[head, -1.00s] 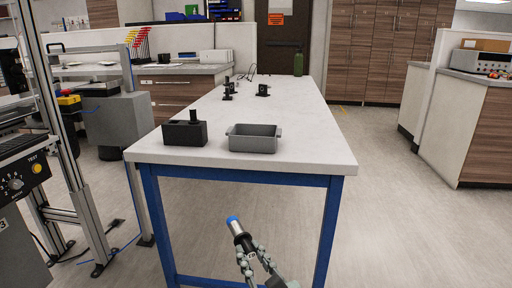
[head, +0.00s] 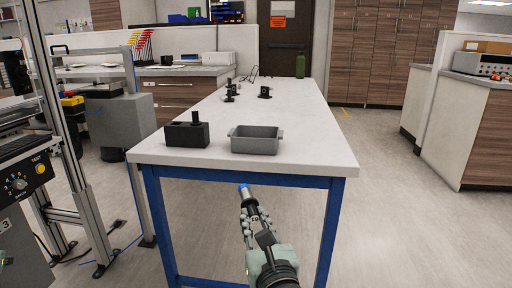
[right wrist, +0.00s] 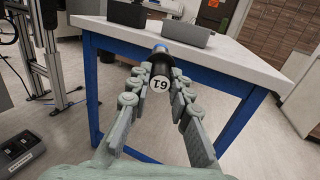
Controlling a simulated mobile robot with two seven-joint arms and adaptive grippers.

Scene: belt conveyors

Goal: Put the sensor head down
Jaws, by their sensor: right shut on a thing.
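The sensor head is a dark cylinder with a blue tip (head: 246,196). My right gripper (head: 250,222) is shut on it, in front of the table's near edge and below the tabletop. In the right wrist view the sensor head (right wrist: 161,72) sits between the two fingers and shows a white label reading 61. Its blue end points away from the gripper, toward the table. My left gripper is not in view.
A white table (head: 310,150) with a blue frame stands ahead. Near its front edge are a grey open bin (head: 256,145) and a black block with an upright peg (head: 187,134). Small black parts (head: 231,95) and a green bottle (head: 300,66) stand farther back. The tabletop's right side is clear.

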